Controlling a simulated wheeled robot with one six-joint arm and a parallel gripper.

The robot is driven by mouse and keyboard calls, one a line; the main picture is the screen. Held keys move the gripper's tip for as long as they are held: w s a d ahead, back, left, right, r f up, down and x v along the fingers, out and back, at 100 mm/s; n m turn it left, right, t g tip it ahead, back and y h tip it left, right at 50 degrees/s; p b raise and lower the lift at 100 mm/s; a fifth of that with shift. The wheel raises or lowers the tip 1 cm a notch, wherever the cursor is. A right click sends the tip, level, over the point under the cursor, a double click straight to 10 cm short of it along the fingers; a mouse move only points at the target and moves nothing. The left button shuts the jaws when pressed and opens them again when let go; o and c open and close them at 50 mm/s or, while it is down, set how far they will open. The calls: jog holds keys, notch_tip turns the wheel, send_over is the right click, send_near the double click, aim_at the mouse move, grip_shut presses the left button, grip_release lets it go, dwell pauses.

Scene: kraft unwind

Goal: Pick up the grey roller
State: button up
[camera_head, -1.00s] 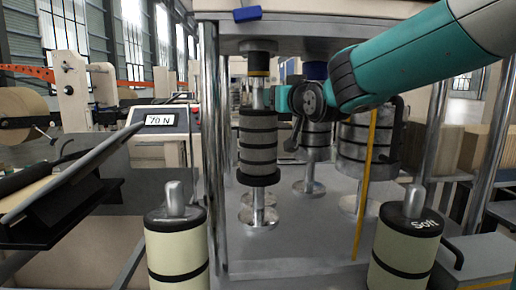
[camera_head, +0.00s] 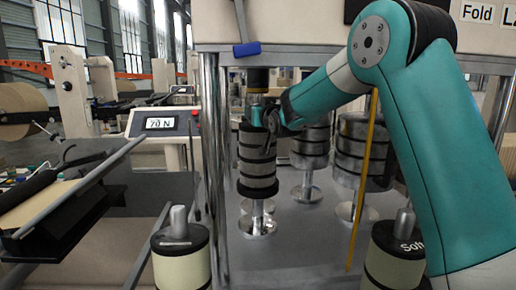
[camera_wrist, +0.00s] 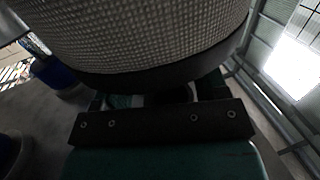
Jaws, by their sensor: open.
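The grey roller (camera_head: 258,169) stands upright on a round metal stand inside the machine frame. It has grey bands split by black rings. My gripper (camera_head: 262,114) is open at the upper end of this roller, in front of its top post. In the wrist view the grey roller's textured side and black rim (camera_wrist: 150,76) fill the upper middle, very close to the gripper's dark mount. The fingertips are mostly hidden there, so I cannot tell whether they touch the roller or its post.
Two more grey rollers stand to the right, one behind (camera_head: 311,146) and one larger (camera_head: 360,150). A yellow upright bar (camera_head: 364,180) and chrome posts (camera_head: 211,150) stand close by. Cream rollers stand in front left (camera_head: 182,262) and front right. A blue-handled tool (camera_head: 247,49) hangs above.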

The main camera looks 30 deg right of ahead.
jog(key=shift+w+d, duration=0.1)
jog(key=shift+w, duration=0.75)
jog(key=shift+c, duration=0.5)
grip_shut()
jog(key=shift+r, duration=0.25)
jog(key=shift+r, duration=0.15)
